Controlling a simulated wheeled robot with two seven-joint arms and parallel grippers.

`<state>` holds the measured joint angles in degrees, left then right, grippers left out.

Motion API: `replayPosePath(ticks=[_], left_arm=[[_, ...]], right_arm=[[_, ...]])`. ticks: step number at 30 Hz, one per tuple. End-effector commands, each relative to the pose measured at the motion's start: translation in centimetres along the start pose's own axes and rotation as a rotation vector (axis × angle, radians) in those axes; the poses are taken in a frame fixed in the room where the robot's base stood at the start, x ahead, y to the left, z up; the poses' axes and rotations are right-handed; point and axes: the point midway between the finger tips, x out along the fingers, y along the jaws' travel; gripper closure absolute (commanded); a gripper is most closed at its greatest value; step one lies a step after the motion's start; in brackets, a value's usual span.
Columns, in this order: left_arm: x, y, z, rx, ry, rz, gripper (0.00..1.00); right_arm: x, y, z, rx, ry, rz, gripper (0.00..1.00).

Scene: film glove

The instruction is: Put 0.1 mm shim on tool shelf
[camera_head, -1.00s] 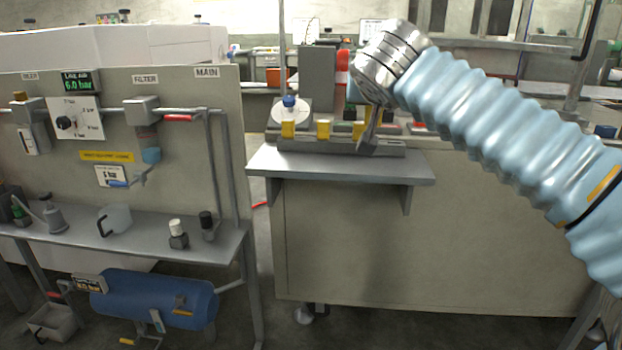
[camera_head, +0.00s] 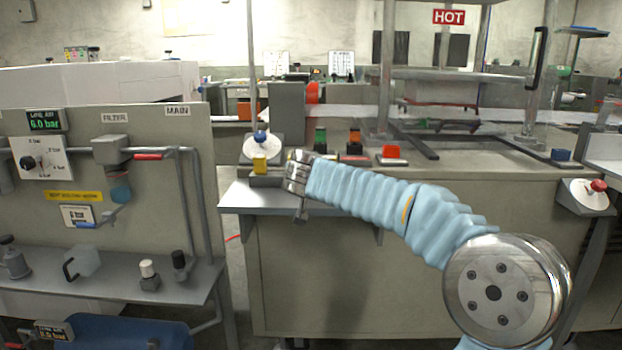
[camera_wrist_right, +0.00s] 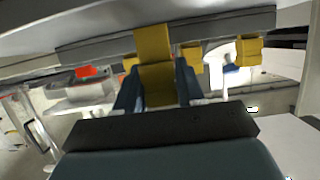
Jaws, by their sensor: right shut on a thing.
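My right gripper (camera_wrist_right: 158,85) is shut on a yellow piece (camera_wrist_right: 156,82), with one dark blue finger on each side of it. No thickness marking can be read, so I cannot tell whether it is the 0.1 mm shim. In the head view, my right wrist is at the front of a grey shelf (camera_head: 240,198), and the fingers are mostly hidden. One yellow piece (camera_head: 260,163) shows left of the wrist. My left gripper is out of view.
A machine bench (camera_head: 330,270) stands behind the shelf, with a green button (camera_head: 320,138) and a red button (camera_head: 391,152). A panel (camera_head: 150,185) with pipes stands to the left, above a ledge holding small parts. A HOT sign (camera_head: 449,17) hangs at upper right.

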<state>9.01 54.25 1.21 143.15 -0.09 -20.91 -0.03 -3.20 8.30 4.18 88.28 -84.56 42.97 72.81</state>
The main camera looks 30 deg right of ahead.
Motion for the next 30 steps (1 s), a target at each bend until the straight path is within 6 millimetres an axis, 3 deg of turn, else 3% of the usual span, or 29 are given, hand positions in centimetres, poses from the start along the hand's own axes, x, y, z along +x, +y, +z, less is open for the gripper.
replayPosePath(ticks=[15,16,21,30], left_arm=[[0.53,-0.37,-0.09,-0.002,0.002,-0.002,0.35],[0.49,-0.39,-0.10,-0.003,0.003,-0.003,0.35],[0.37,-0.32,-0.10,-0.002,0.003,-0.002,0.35],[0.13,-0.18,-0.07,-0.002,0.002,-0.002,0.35]], right_arm=[[0.40,-0.01,1.24,0.001,0.002,-0.001,0.93],[0.39,-0.01,1.20,0.001,0.002,-0.001,0.60],[0.35,-0.01,1.10,0.001,0.001,-0.001,0.36],[0.27,-0.01,0.88,0.000,0.001,0.000,0.36]])
